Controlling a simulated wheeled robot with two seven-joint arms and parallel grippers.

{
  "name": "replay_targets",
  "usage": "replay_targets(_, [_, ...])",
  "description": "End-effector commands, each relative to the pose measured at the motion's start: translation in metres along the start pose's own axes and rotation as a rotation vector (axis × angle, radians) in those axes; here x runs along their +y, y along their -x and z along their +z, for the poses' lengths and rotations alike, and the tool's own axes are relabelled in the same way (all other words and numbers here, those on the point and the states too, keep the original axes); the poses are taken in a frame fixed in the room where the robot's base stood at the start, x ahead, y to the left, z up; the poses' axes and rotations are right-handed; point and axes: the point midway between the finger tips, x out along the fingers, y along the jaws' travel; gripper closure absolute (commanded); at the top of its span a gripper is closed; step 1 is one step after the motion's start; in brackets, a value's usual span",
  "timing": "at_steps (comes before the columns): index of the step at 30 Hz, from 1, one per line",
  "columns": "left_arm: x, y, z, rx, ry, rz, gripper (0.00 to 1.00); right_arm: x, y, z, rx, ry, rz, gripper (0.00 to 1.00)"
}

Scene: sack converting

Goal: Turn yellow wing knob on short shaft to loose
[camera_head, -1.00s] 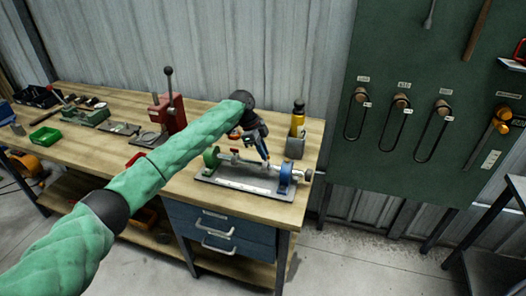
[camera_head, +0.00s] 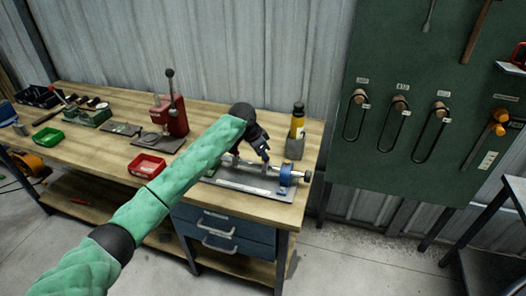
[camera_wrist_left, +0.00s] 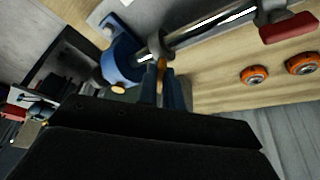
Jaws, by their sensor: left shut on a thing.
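A shaft fixture stands on a grey base plate (camera_head: 232,182) at the right end of the bench. Its blue end block (camera_head: 288,175) shows at the right, and also in the left wrist view (camera_wrist_left: 118,62). A bright metal shaft (camera_wrist_left: 215,22) runs into it. My left gripper (camera_head: 264,158) reaches down to the shaft beside the blue block. In the left wrist view its fingers (camera_wrist_left: 161,88) are closed around the yellow-orange wing knob (camera_wrist_left: 161,66), mostly hidden between them. The knob's turn position cannot be told. My right gripper is not in view.
A red tray (camera_head: 147,165), a red lever press (camera_head: 172,115) and a green tray (camera_head: 47,136) are on the bench. A yellow bottle (camera_head: 297,122) stands behind the fixture. Orange-rimmed discs (camera_wrist_left: 254,74) and a red handle (camera_wrist_left: 290,27) lie close by in the wrist view.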

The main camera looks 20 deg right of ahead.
Motion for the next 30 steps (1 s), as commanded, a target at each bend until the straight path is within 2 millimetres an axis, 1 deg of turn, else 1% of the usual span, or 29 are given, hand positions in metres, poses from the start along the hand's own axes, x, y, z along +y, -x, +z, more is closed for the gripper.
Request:
replay_targets(1, [0.001, 0.003, -0.002, 0.003, 0.039, -0.016, 1.00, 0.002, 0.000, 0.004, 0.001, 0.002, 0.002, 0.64])
replay_targets(3, [0.002, 0.004, -0.002, 0.003, 0.101, -0.041, 1.00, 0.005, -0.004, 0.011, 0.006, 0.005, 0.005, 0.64])
replay_targets(18, [0.006, 0.003, -0.004, 0.003, 0.519, -0.215, 1.00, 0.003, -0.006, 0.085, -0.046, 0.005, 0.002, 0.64])
replay_targets(24, [0.006, 0.002, -0.005, 0.003, 0.642, -0.265, 1.00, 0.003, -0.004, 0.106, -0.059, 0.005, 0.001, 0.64])
replay_targets(30, [0.007, 0.001, -0.004, 0.003, 0.719, -0.298, 1.00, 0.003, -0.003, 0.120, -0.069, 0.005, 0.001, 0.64])
